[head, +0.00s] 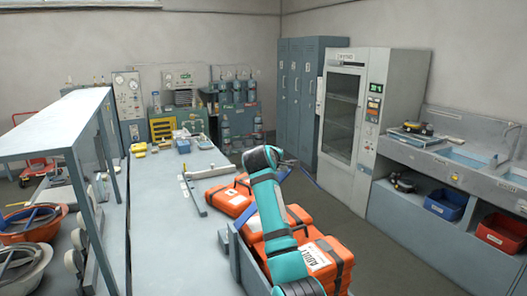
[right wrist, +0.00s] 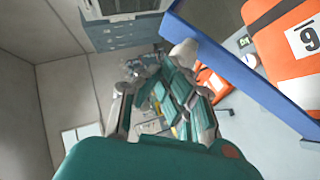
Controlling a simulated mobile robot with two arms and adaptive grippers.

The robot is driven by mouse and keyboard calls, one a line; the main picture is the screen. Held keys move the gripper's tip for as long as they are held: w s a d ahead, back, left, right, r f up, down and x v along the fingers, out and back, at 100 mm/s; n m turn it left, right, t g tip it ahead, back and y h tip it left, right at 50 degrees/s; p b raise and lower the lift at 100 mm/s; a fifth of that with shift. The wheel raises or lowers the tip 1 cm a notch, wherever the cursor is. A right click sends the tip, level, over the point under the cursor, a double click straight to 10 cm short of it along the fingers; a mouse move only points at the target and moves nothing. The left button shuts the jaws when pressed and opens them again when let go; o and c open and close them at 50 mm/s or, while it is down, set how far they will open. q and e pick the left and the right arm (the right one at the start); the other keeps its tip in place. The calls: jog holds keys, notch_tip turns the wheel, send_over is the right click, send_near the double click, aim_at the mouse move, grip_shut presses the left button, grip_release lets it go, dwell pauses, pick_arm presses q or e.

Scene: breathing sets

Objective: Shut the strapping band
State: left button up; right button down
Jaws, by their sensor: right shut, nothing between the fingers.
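Orange cases with dark straps (head: 332,262) sit in a grey-blue crate (head: 233,252), partly hidden by my right arm. My right gripper shows in the right wrist view (right wrist: 168,88), shut and empty, near the strip; contact is unclear. My left gripper is out of view.
A long grey bench (head: 165,240) lies left of the crate, with a metal rail (head: 193,193) on it and small yellow items (head: 139,148) at its far end. A shelf (head: 60,125) stands at left. A tall cabinet (head: 378,110) and sink counter (head: 425,225) stand right, beyond open floor.

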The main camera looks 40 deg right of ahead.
jog(key=shift+m+y, duration=0.4)
jog(key=shift+y, duration=0.2)
jog(key=s+d+f, duration=0.1)
jog(key=d+f, duration=0.2)
jog(key=f, duration=0.1)
jog(key=d+f+b, duration=0.1)
jog(key=d+f, duration=0.3)
jog(key=f, duration=0.1)
jog(key=s+d+f+b, duration=0.1)
jog(key=d+f, duration=0.2)
jog(key=f, duration=0.2)
jog(key=shift+s+d+f, duration=0.2)
jog(key=shift+s+f, duration=0.05)
jog(key=shift+s, duration=0.05)
jog(key=shift+d+f+b, duration=0.25)
jog(key=shift+f+b, duration=0.1)
jog(key=shift+f, duration=0.5)
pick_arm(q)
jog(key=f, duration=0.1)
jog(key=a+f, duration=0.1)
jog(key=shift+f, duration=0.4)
pick_arm(e)
jog(key=shift+f, duration=0.1)
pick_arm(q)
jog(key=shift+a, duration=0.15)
